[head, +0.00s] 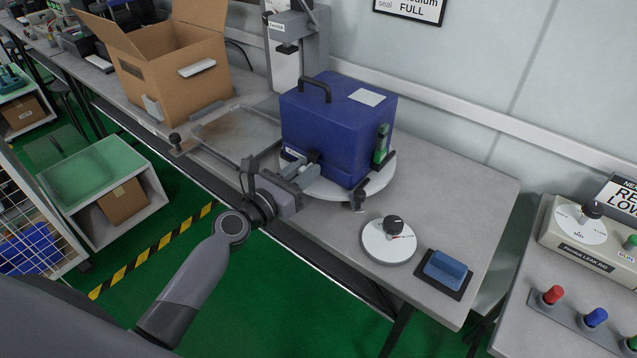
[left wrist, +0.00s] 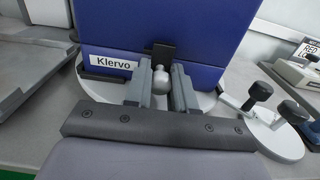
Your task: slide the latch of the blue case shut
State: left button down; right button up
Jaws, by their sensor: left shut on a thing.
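The blue case (head: 320,128) stands upright on a round white turntable (head: 377,183), with a black handle on its lid. The left wrist view shows its front face (left wrist: 200,40) with a "Klervo" label (left wrist: 117,61). A dark latch piece (left wrist: 161,48) with a round grey knob (left wrist: 161,78) is low on that face. My left gripper (head: 303,168) reaches the front of the case. In the left wrist view, my left gripper (left wrist: 161,88) has its fingers on both sides of the knob, shut on it. The gripper partly hides the latch in the head view. My right gripper is not in view.
An open cardboard box (head: 175,70) and a shallow grey tray (head: 235,132) are left of the case. A round dial (head: 388,245) and a blue block (head: 445,269) lie to the right on the bench.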

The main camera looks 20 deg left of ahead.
pick_arm(q)
jog(key=shift+w+a, duration=0.2)
jog(key=shift+a, duration=0.4)
jog(key=c, duration=1)
grip_release()
jog(key=shift+o, duration=0.2)
jog(key=shift+s+a, duration=0.15)
jog(key=shift+s, duration=0.4)
jog(key=v, duration=0.6)
